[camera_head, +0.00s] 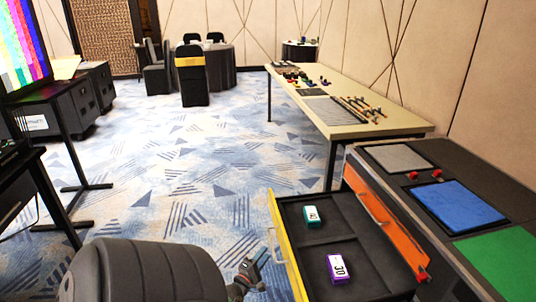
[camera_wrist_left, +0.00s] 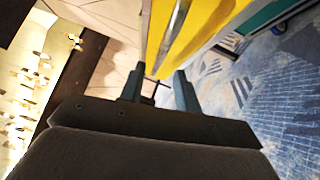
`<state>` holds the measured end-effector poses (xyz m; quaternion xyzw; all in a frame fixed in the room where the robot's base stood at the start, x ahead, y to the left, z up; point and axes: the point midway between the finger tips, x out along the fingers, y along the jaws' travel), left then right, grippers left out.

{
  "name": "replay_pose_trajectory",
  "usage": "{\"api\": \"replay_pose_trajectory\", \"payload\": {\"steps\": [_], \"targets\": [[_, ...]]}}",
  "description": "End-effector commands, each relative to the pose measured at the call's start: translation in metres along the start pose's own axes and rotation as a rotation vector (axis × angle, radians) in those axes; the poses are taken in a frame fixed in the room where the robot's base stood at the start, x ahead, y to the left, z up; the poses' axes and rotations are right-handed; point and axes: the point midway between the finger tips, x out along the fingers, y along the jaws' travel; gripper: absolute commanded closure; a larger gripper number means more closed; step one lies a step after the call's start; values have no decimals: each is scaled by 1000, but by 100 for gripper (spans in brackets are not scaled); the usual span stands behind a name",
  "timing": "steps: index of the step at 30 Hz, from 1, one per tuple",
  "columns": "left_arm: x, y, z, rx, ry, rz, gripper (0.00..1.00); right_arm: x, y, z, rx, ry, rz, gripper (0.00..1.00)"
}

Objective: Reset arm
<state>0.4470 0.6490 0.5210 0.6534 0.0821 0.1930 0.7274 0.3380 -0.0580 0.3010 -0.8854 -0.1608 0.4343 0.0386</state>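My left gripper (camera_head: 256,268) is at the bottom middle of the head view, just left of the yellow drawer front (camera_head: 288,250). In the left wrist view its two dark fingers (camera_wrist_left: 160,88) stand apart with nothing seen held between them. The yellow front (camera_wrist_left: 200,25) shows just beyond the fingertips; I cannot tell whether they touch it. My left arm's dark link fills the lower left of the head view. My right gripper is in neither view.
The drawer (camera_head: 375,268) is pulled out and holds a green box (camera_head: 312,216) and a purple box (camera_head: 338,268). An orange drawer front (camera_head: 388,228) stands beside it. A long table (camera_head: 350,105) with small items is behind. Carpet (camera_head: 180,190) is clear at the middle left.

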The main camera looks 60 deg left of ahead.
Motion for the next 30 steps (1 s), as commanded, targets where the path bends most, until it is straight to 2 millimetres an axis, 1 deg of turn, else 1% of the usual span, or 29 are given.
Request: {"api": "replay_pose_trajectory", "payload": {"steps": [1, 3, 7, 25, 28, 30], "targets": [[-6, -1, 0, 0, 1, -1, 67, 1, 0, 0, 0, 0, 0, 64], [-11, 0, 0, 0, 1, 0, 67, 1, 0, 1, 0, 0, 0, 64], [-16, 0, 0, 0, 0, 0, 67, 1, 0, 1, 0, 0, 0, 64], [-16, 0, 0, 3, 0, 0, 67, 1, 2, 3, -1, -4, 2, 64], [-16, 0, 0, 38, 0, 0, 67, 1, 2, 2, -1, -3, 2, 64], [-16, -2, 1, 99, -5, -13, 67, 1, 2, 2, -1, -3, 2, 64]]}}
